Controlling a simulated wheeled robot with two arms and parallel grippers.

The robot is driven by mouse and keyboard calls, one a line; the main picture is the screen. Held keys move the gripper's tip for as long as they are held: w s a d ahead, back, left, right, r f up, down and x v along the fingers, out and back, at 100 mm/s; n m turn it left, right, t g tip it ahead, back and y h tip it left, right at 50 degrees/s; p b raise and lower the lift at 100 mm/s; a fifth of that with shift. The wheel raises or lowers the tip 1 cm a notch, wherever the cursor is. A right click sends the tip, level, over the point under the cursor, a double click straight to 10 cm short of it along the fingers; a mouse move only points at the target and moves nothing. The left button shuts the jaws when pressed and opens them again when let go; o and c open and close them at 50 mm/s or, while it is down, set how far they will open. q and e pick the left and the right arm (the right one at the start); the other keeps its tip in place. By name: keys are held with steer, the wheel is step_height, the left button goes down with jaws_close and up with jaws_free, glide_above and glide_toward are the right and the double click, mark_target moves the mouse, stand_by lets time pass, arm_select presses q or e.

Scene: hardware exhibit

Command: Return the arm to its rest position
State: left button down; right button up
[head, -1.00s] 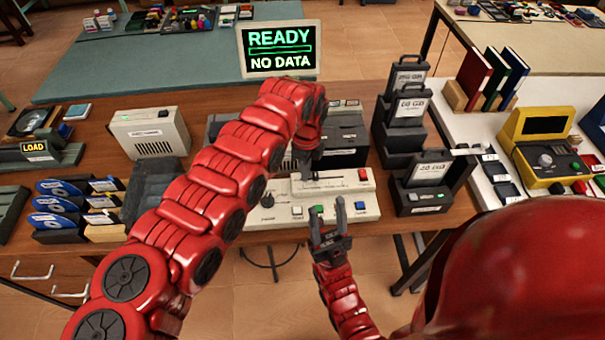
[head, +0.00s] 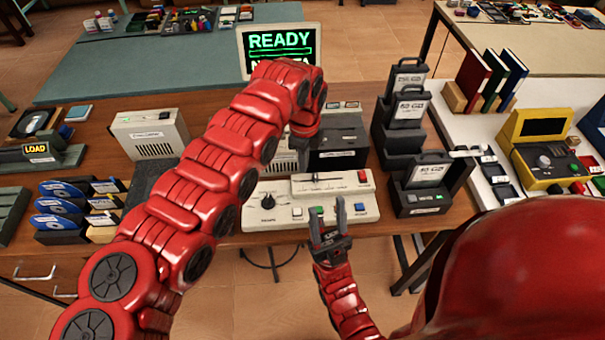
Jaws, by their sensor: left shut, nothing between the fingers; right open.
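My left arm (head: 225,165) reaches in from the left, arches up in front of the monitor and bends down at its wrist. My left gripper (head: 301,148) hangs there, small and mostly hidden by the wrist, shut and empty, above the back of the white control panel (head: 270,218).
The monitor (head: 255,40) reads READY, its lower line partly covered by my arm. Black drive cases (head: 425,175) stand right of the panel. A beige box (head: 150,135) and blue discs (head: 62,205) are at left. A yellow device (head: 545,160) sits at far right.

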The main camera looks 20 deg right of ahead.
arm_select(q)
step_height(320, 180, up, 2)
steer(key=shift+r, duration=0.1)
stand_by(0.4)
